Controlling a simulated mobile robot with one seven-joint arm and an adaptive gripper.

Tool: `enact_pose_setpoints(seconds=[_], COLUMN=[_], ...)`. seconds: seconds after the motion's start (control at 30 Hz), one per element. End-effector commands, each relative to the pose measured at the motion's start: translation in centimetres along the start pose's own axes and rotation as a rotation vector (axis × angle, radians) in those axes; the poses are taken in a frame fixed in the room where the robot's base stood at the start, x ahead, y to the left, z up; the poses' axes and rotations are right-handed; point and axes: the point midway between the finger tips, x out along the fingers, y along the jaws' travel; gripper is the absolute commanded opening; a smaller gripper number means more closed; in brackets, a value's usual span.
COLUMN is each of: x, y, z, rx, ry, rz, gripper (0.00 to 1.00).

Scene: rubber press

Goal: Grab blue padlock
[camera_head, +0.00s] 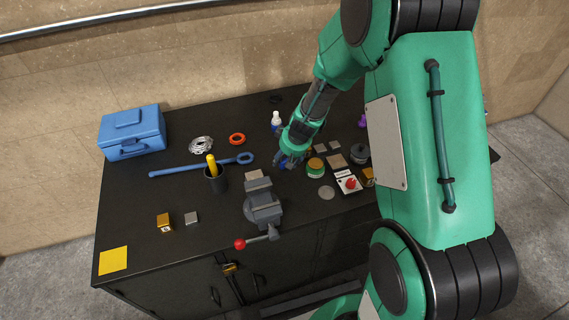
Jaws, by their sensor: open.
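My gripper (289,162) is open and points down low over the middle of the dark workbench (130,205), just right of the grey vise. A small dark blue patch (284,166) shows at its fingertips. It may be the blue padlock, but the fingers hide most of it and I cannot tell its shape. I cannot tell whether the fingers touch it.
The grey vise (263,207) and a black cup (216,180) stand left of my gripper. A green-and-orange jar (316,167) and a red-button box (347,182) stand right. A white bottle (276,121) is behind. A blue toolbox (132,132) stands far left.

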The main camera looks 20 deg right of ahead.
Motion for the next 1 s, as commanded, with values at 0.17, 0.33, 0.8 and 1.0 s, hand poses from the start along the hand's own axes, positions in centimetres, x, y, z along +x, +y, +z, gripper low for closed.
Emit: enact_pose_setpoints(seconds=[0.17, 0.33, 0.8, 1.0], x=[0.75, 0.71, 0.7, 0.7], y=[0.02, 0.03, 0.03, 0.03], z=[0.01, -0.01, 0.0, 0.01], rx=[-0.001, -0.001, -0.001, 0.0], ry=[0.0, 0.0, 0.0, 0.0], rz=[0.001, 0.001, 0.001, 0.001], gripper=[0.56, 0.56, 0.28, 0.0])
